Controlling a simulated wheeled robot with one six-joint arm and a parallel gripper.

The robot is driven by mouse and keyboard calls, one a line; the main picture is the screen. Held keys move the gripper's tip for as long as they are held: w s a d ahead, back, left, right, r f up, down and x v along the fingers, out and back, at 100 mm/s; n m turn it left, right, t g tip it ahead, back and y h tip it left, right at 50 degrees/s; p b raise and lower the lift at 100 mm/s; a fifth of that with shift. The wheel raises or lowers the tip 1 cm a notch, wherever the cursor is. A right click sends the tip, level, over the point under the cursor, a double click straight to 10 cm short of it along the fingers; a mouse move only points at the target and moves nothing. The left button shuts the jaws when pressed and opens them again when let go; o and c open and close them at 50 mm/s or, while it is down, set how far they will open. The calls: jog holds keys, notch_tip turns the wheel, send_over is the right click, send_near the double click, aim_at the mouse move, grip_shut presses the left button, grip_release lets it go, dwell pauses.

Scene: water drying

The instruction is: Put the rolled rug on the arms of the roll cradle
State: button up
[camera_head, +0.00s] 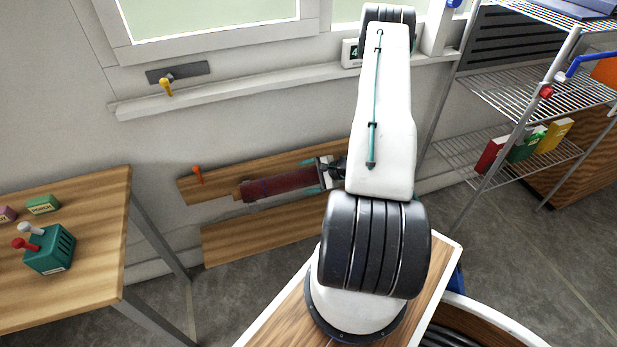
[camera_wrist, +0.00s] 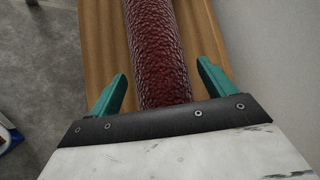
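The rolled rug (camera_head: 285,184) is a dark red roll lying lengthwise along a wooden board (camera_head: 228,182) by the wall. In the wrist view the rug (camera_wrist: 160,45) runs up the middle of the picture, with board showing on both sides. My gripper (camera_head: 330,172) is at the rug's right end, partly hidden by my arm. In the wrist view its two teal fingers (camera_wrist: 162,72) stand apart, one on each side of the rug, with a visible gap at each side. I cannot clearly make out the roll cradle or its arms.
An orange peg (camera_head: 198,174) stands at the upper board's left end. A second board (camera_head: 225,240) lies below. A wooden table (camera_head: 75,290) with a teal box (camera_head: 50,250) is at left. A wire shelf (camera_head: 520,90) is at right. A window ledge (camera_head: 240,90) runs above.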

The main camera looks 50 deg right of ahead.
jog(key=v, duration=1.1)
jog(key=w+a+r+n+g+y, duration=0.1)
jog(key=w+a+r+n+g, duration=0.2)
jog(key=a+r, duration=0.5)
jog(key=w+a+r+n+g+y, duration=0.25)
jog(key=a+r+n, duration=0.3)
jog(key=r, duration=0.55)
jog(key=w+a+r+n+g, duration=0.2)
jog(key=w+a+r+n, duration=0.1)
jog(key=a+r, duration=0.55)
jog(key=s+a+r+n+g+h, duration=0.25)
jog(key=s+a+r+n, duration=0.3)
jog(key=a+r, duration=0.5)
jog(key=s+a+r+n+h, duration=0.2)
jog(key=s, duration=0.4)
jog(key=s+a+r+n+h, duration=0.2)
jog(key=s+a+r+h, duration=0.1)
jog(key=s, duration=0.4)
jog(key=shift+s+a, duration=0.3)
